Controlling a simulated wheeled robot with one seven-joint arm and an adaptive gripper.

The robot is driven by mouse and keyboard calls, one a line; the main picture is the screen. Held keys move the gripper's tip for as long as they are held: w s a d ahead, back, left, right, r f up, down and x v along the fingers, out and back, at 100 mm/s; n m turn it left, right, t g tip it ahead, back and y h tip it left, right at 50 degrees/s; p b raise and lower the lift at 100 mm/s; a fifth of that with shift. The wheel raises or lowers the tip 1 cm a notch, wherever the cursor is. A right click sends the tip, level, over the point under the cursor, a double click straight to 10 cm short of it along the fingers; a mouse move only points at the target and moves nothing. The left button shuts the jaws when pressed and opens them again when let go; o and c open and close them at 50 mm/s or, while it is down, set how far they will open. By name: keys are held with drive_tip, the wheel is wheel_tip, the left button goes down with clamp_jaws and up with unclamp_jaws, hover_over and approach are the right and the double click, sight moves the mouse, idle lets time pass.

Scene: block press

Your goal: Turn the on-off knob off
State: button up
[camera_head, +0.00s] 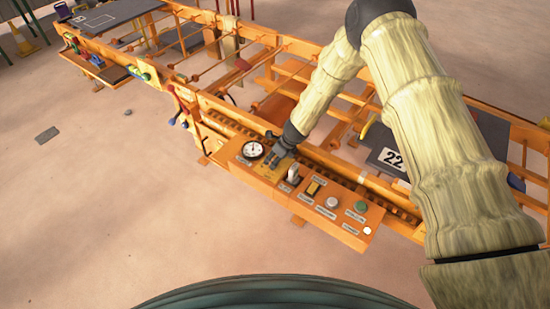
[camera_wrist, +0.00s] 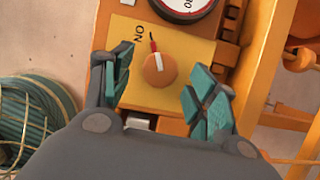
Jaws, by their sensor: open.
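The on-off knob (camera_wrist: 158,69) is a round orange knob with a white pointer line, on a yellow plate (camera_wrist: 192,48). In the wrist view the line points up and slightly left, towards a red mark near the letters ON. My gripper (camera_wrist: 161,79) is open, one teal finger on each side of the knob, with visible gaps between them and it. The OFF label is not visible. In the head view my gripper (camera_head: 279,156) is low over the orange control panel (camera_head: 345,216) and hides the knob.
A round gauge (camera_head: 253,149) sits just beyond the knob. To the right on the panel are a white-handled switch (camera_head: 292,174), a yellow rocker (camera_head: 314,187), a white button (camera_head: 332,202) and a green button (camera_head: 361,207). Levers with coloured knobs (camera_head: 180,110) stand left.

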drive_tip(key=shift+a+f, duration=0.15)
drive_tip(key=shift+f, duration=0.1)
drive_tip(key=shift+w+a+f, duration=0.1)
drive_tip(key=shift+w+f, duration=0.25)
drive_tip(key=shift+f, duration=0.3)
drive_tip(key=shift+s+r, duration=0.1)
drive_tip(key=shift+c, duration=0.2)
drive_tip(key=c, duration=1)
drive_tip(key=shift+o, duration=0.2)
